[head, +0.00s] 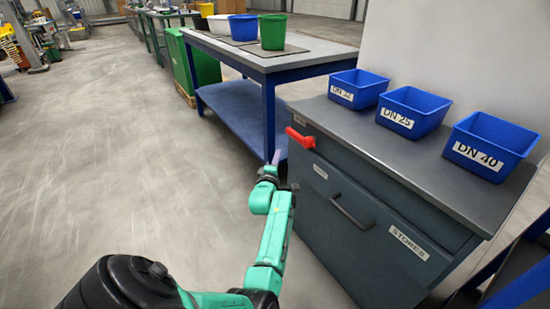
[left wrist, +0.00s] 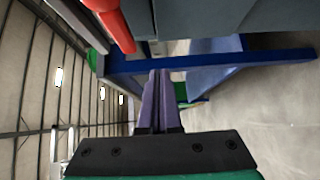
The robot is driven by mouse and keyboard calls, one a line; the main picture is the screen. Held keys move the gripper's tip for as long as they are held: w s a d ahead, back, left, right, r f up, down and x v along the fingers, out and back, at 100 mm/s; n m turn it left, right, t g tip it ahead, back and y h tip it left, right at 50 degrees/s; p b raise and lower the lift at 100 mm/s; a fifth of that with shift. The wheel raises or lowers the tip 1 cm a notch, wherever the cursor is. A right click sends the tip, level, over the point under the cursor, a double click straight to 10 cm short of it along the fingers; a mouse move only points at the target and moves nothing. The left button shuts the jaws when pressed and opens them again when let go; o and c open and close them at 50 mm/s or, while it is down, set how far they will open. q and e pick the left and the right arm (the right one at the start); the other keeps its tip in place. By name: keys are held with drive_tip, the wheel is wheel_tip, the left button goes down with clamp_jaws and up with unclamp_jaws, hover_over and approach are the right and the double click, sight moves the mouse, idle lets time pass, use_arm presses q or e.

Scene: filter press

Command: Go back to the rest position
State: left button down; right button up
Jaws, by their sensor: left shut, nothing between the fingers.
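My left arm reaches forward in the head view, and its gripper (head: 276,158) is beside the front left corner of the grey stores cabinet (head: 365,215). In the left wrist view the purple fingers of my left gripper (left wrist: 158,78) are together, with nothing between them. A red handle (head: 300,138) sits on the cabinet's upper front edge, just right of the gripper and apart from it. The red handle also shows at the upper left of the left wrist view (left wrist: 116,24). My right gripper is not in view.
Blue bins DN 32 (head: 357,89), DN 25 (head: 412,111) and DN 40 (head: 490,145) stand on the cabinet. A blue-framed bench (head: 290,62) behind carries a green bucket (head: 272,32) and other containers. The floor (head: 90,150) on the left is open.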

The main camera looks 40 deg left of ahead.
use_arm(q)
drive_tip(key=s+d+f+m+g+h+p, duration=0.1)
drive_tip(key=s+d+f+m+g+h, duration=0.35)
drive_tip(key=s+d+f+m, duration=0.45)
drive_tip(key=s+d+f+m+g+h+p, duration=0.2)
drive_tip(key=s+d+f+m+g+h, duration=0.3)
drive_tip(key=s+d+m, duration=0.8)
drive_tip(key=s+d+f+m+g+p, duration=0.1)
drive_tip(key=s+d+m+g+p, duration=0.25)
drive_tip(key=s, duration=0.65)
drive_tip(key=s+a+f+g+p, duration=0.1)
drive_tip(key=s+a+p, duration=0.2)
drive_tip(key=s+p, duration=0.5)
drive_tip(key=s+a+f+y+p, duration=0.1)
drive_tip(key=s+a+p, duration=0.2)
drive_tip(key=s+p, duration=0.5)
drive_tip(key=shift+s+a+f+g+p, duration=0.3)
drive_tip(key=shift+s+g+p, duration=0.1)
drive_tip(key=shift+p, duration=3.3)
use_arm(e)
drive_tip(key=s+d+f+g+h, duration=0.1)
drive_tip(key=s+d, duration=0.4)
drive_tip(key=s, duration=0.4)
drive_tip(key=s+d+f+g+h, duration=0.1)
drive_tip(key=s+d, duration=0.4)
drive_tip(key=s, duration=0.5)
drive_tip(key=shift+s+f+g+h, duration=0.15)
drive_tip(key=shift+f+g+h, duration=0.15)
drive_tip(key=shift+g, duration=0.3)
